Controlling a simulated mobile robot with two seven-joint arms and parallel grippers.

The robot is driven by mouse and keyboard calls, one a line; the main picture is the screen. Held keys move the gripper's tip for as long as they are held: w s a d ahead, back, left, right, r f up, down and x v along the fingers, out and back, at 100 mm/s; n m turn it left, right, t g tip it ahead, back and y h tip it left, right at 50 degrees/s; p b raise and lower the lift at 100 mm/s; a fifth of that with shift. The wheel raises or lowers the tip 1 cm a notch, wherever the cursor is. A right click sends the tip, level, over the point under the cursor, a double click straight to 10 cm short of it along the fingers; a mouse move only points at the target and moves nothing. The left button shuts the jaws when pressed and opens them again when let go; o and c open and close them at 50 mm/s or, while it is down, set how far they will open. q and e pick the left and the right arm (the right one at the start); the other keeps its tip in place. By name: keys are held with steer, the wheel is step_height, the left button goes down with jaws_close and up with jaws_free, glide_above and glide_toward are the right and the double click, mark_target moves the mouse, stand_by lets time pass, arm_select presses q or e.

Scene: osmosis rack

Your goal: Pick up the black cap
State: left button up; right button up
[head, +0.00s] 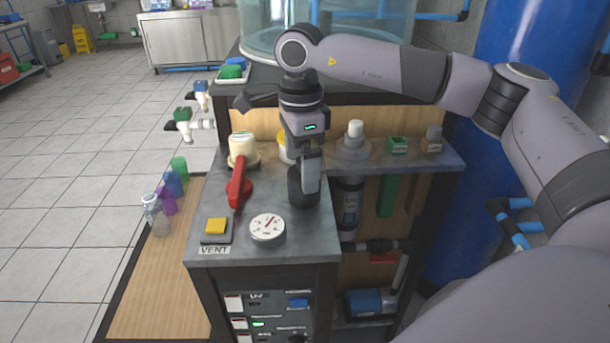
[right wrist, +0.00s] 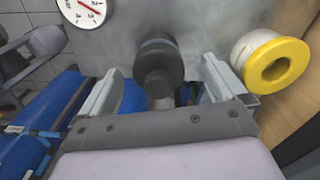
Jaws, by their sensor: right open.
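The black cap (right wrist: 158,60) is a dark round piece with a smaller round knob or stem, standing on the grey counter. In the head view the black cap (head: 298,190) shows partly behind a finger of my right gripper (head: 308,168). My right gripper points down over it. In the right wrist view the two pale fingers of my right gripper (right wrist: 163,80) are apart, one on each side of the cap, with nothing held. I cannot tell whether a finger touches the cap.
A red lever (head: 238,185), a dial (head: 267,228) and a yellow button (head: 216,227) are left of the cap. A yellow-ringed white container (right wrist: 275,65) stands near the right finger in the wrist view. A grey stepped fitting (head: 353,150) is to the right.

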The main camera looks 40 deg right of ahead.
steer(key=f, duration=0.4)
steer(key=shift+s+d, duration=0.25)
steer(key=shift+f, duration=0.35)
steer(key=c, duration=1.1)
steer(key=shift+r, duration=0.1)
steer(key=shift+c, duration=0.2)
